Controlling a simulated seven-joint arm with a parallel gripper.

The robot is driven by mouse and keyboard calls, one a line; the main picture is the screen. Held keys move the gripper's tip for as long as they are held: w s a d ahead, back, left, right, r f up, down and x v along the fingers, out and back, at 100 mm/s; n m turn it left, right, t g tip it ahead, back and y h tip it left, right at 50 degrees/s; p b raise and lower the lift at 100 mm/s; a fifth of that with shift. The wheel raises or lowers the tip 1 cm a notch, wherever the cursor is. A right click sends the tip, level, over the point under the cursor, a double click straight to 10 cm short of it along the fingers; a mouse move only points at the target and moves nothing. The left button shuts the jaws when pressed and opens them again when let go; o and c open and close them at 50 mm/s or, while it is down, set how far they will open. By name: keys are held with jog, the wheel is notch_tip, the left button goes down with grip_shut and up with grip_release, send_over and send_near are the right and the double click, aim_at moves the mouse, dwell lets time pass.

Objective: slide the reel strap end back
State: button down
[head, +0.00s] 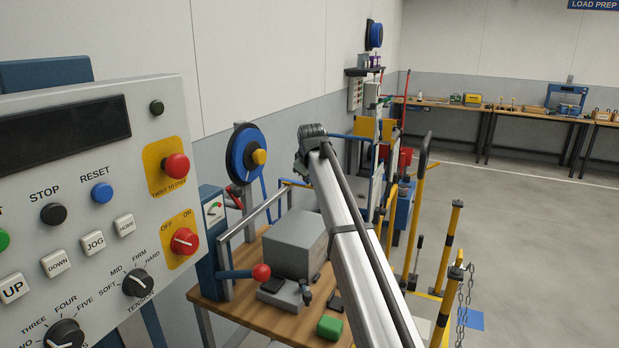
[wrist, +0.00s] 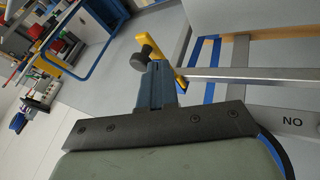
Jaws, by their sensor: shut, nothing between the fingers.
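The reel (head: 243,163) is a blue disc with a yellow hub, mounted on a grey post left of my arm in the head view. A thin blue strap (head: 264,190) hangs from its right side; its end cannot be made out. A yellow piece (head: 296,183) shows just right of the strap. My gripper (wrist: 154,68) is shut and empty in the wrist view, its blue-grey fingers together. Beyond the tips are a yellow bracket (wrist: 176,66) and a dark knob (wrist: 143,58). Contact with them cannot be told. In the head view my arm's end hides the fingers.
A control panel (head: 95,130) with buttons fills the left. A wooden bench (head: 250,320) carries a grey box (head: 297,240), a red-knobbed lever (head: 261,273) and a green block (head: 329,327). Yellow posts (head: 447,248) stand right of my arm. Open floor (head: 540,235) lies farther right.

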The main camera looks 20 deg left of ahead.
jog(key=s+a+f+v, duration=0.1)
jog(key=s+v, duration=0.1)
jog(key=v, duration=0.9)
jog(key=shift+s+d+r, duration=0.15)
jog(key=shift+s+r, duration=0.15)
jog(key=shift+s, duration=0.05)
